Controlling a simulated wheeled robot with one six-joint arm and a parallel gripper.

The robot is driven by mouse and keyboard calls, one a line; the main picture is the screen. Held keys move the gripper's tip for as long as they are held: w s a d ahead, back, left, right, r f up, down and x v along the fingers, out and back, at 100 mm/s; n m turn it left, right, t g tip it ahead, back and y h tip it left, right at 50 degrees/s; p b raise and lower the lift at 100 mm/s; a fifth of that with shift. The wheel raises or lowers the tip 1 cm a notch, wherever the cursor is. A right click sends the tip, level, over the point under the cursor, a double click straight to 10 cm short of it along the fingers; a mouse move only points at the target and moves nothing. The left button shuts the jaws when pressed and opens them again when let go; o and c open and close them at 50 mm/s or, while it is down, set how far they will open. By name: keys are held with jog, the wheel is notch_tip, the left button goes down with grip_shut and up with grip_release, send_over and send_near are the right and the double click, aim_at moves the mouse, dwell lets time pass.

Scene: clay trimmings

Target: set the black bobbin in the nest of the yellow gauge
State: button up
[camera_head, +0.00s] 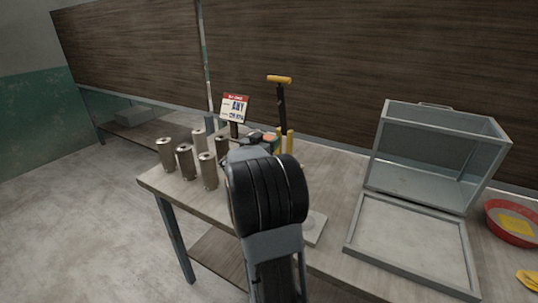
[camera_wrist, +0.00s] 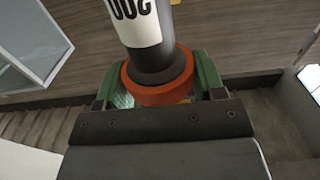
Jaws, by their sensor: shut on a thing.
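My gripper (camera_wrist: 160,80) shows in the wrist view with its green fingers shut on a dark cylinder with an orange collar (camera_wrist: 158,97) and a white numbered label (camera_wrist: 135,22). I take this to be the black bobbin, though its lower end is hidden. In the head view my arm covers most of the gripper; an orange part shows at the bench's back. Just behind it stand yellow uprights (camera_head: 290,143) and a black post with a yellow crossbar (camera_head: 280,79). These may belong to the yellow gauge; its nest is hidden, and I cannot tell the gap to the held piece.
Several brownish metal canisters (camera_head: 208,171) stand on the bench left of my arm, beside a small sign (camera_head: 235,107). A pale plate (camera_head: 314,228) lies right of my arm. An open glass-sided case (camera_head: 430,150) and a red bowl (camera_head: 512,238) are farther right.

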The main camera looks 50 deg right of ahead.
jog(key=shift+w+d+f, duration=0.15)
jog(key=shift+d+f, duration=0.45)
jog(key=shift+f, duration=0.15)
jog(key=shift+d+f+b, duration=0.15)
jog(key=shift+f+b, duration=0.05)
jog(key=shift+f, duration=0.7)
jog(key=shift+d+f+b, duration=0.1)
jog(key=shift+f+b, duration=0.1)
jog(key=shift+f, duration=0.85)
jog(key=shift+f, duration=0.15)
jog(key=o, duration=1.3)
